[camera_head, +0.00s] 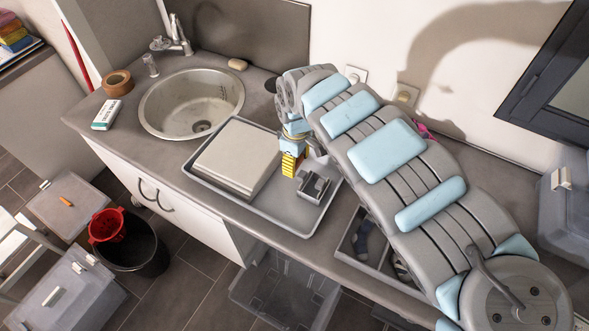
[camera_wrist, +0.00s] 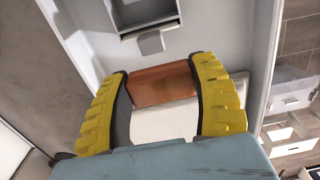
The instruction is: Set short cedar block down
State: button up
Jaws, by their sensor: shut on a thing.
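My gripper (camera_head: 292,164) has yellow fingers and hangs over the middle of the grey tray (camera_head: 283,226). In the wrist view my gripper (camera_wrist: 160,80) is shut on the short cedar block (camera_wrist: 163,85), which is reddish brown and lies across between the two fingers. The block is hidden in the head view. A pale flat-topped box (camera_head: 238,157) lies on the tray, just left of the gripper. A pale surface (camera_wrist: 165,121) also shows between the fingers in the wrist view. I cannot tell whether the block touches anything below.
A small grey metal holder (camera_head: 313,188) stands on the tray right of the gripper, and shows ahead in the wrist view (camera_wrist: 147,18). A sink (camera_head: 192,104) is behind left. A brown tape roll (camera_head: 117,83) and a white-green box (camera_head: 107,115) lie left of it.

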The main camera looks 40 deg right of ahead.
jog(key=shift+w+d+f+b, duration=0.6)
jog(key=shift+w+b, duration=0.2)
jog(key=shift+b, duration=0.85)
jog(key=shift+w+d+f+b, duration=0.2)
jog(key=shift+w+f+b, duration=0.15)
jog(key=shift+f, duration=0.15)
jog(key=shift+w+d+f+b, duration=0.2)
jog(key=shift+w+f+b, duration=0.1)
jog(key=shift+f, duration=0.15)
jog(key=shift+w+d+f+b, duration=0.3)
jog(key=shift+d+f+b, duration=0.1)
jog(key=shift+b, duration=0.15)
jog(key=shift+w+d+f+b, duration=0.15)
jog(key=shift+w+f+b, duration=0.1)
jog(key=shift+f+b, duration=0.3)
jog(key=shift+w+d+f, duration=0.3)
jog(key=shift+w+f, duration=0.15)
jog(key=shift+w+d+f+b, duration=0.25)
jog(key=shift+f+b, duration=0.25)
jog(key=shift+f, duration=0.05)
jog(key=shift+s+f, duration=0.1)
jog(key=shift+f, duration=1.3)
jog(key=shift+f, duration=0.1)
